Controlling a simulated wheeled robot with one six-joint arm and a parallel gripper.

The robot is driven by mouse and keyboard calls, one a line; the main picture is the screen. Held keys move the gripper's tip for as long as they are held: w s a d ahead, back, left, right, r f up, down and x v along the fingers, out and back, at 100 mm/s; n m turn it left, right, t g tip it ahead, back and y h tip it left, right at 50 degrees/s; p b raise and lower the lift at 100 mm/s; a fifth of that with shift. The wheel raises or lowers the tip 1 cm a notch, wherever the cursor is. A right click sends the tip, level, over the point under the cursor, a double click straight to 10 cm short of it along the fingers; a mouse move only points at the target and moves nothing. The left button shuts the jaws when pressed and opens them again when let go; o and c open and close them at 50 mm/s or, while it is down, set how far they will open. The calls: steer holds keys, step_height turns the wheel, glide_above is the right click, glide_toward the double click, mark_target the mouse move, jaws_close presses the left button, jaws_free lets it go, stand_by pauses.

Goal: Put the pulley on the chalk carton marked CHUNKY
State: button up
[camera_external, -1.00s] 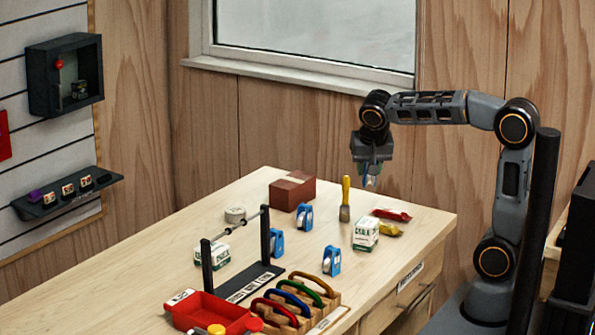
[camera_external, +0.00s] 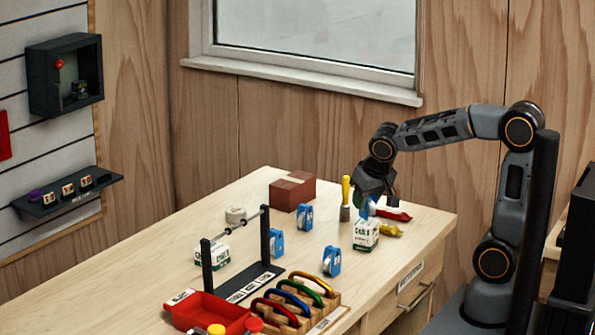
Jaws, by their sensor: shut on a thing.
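My gripper (camera_external: 374,200) is shut on a small blue and white thing, which looks like a pulley (camera_external: 371,208). It is mostly hidden by the fingers. The gripper points down, just above and behind a white and green chalk carton (camera_external: 366,236). I cannot tell whether the held pulley touches the carton. A second chalk carton (camera_external: 212,257) stands at the left, behind the bar stand. The small print on both cartons is too blurred to tell which is marked CHUNKY. More blue pulleys stand on the table: one (camera_external: 305,218), another (camera_external: 276,243) and a third (camera_external: 331,261).
A yellow-handled brush (camera_external: 346,192) stands left of my gripper. A red packet (camera_external: 395,215) and a yellow packet (camera_external: 389,230) lie close on its right. A brown box (camera_external: 284,196), black bar stand (camera_external: 265,235), red tray (camera_external: 205,313) and carabiner rack (camera_external: 318,305) take up other table space.

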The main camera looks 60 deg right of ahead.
steer(key=shift+f, duration=0.5)
steer(key=shift+f, duration=0.2)
steer(key=o, duration=0.9)
steer(key=shift+o, duration=0.2)
steer(key=shift+r, duration=0.1)
